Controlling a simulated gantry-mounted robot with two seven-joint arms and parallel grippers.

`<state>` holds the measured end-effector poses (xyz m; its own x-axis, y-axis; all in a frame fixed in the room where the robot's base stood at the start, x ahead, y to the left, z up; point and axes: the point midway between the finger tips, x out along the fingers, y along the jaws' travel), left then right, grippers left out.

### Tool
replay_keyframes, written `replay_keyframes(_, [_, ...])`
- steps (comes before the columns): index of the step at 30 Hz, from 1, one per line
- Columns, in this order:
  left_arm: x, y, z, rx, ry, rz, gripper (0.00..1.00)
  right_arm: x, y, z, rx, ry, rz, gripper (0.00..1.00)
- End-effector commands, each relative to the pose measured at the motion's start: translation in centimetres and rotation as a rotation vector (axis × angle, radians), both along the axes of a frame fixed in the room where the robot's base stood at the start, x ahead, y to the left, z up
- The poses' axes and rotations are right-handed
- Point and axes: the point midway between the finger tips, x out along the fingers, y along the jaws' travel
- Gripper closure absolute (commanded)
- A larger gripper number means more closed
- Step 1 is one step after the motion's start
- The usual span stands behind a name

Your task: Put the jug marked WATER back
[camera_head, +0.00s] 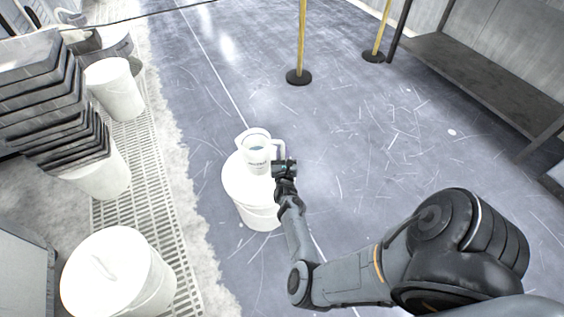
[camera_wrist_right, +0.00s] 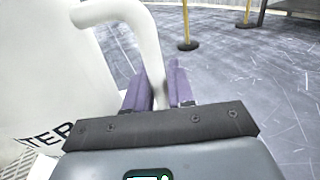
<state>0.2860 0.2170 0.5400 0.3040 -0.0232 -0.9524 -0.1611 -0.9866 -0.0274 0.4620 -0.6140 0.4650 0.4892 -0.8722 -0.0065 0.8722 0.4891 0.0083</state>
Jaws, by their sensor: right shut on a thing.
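The white jug (camera_head: 255,150) is upright at the white lidded bucket (camera_head: 257,213) in the middle of the head view. I cannot tell whether it rests on the lid or is just above it. In the right wrist view the jug (camera_wrist_right: 60,70) fills the left side, with the letters "TER" showing on it. My right gripper (camera_head: 279,168) is at the jug's right side. In the right wrist view its purple fingers (camera_wrist_right: 160,90) are shut on the jug's handle (camera_wrist_right: 145,45). My left gripper is not in view.
More white buckets (camera_head: 115,90) and a lidded one (camera_head: 118,275) stand at left along a floor grating (camera_head: 150,200). Dark stacked slabs (camera_head: 50,95) are at far left. Yellow posts (camera_head: 302,40) stand at the back. A dark bench (camera_head: 480,75) is at right. The scratched floor between is clear.

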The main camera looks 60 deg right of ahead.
Motion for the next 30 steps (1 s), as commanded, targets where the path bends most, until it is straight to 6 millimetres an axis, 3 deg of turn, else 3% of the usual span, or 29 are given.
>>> replay_keyframes(5, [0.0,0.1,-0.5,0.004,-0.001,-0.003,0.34,0.3,0.0,-0.3,-0.004,-0.005,0.0,1.0])
replay_keyframes(14, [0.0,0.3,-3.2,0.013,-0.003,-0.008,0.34,0.3,0.0,-3.7,-0.003,-0.005,0.001,1.0])
replay_keyframes(28, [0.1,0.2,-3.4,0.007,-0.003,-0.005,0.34,0.3,0.0,-4.2,-0.004,-0.006,0.001,1.0])
replay_keyframes(29, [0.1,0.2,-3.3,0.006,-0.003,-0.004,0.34,0.2,0.1,-4.3,0.0,-0.001,0.0,0.74])
replay_keyframes(30, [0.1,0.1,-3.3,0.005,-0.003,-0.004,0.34,0.2,0.1,-4.3,-0.001,0.0,0.0,0.68])
